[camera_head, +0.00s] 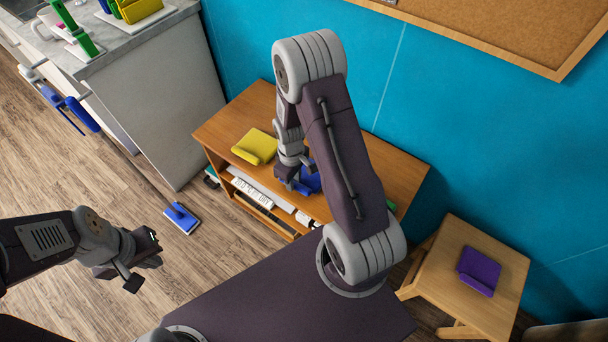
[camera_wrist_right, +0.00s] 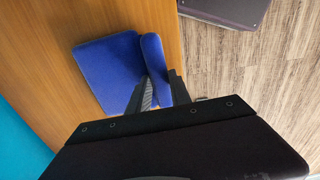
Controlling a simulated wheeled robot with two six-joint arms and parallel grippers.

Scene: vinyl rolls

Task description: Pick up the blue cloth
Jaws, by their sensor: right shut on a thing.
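The blue cloth (camera_head: 311,180) is on the wooden shelf unit, mostly hidden behind my right arm in the head view. In the right wrist view the blue cloth (camera_wrist_right: 108,72) lies on the wooden top near its edge, with a raised folded part. My right gripper (camera_wrist_right: 159,83) is shut on this folded part, one finger on each side. In the head view my right gripper (camera_head: 293,181) is over the shelf top, its tips partly hidden. My left gripper (camera_head: 146,264) is over the floor at the left, empty, with its fingers apart.
A yellow cloth (camera_head: 256,147) lies on the shelf unit (camera_head: 222,124). A purple cloth (camera_head: 478,270) lies on a wooden stool (camera_head: 459,299) at the right. A counter (camera_head: 128,42) holds colored items at the upper left.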

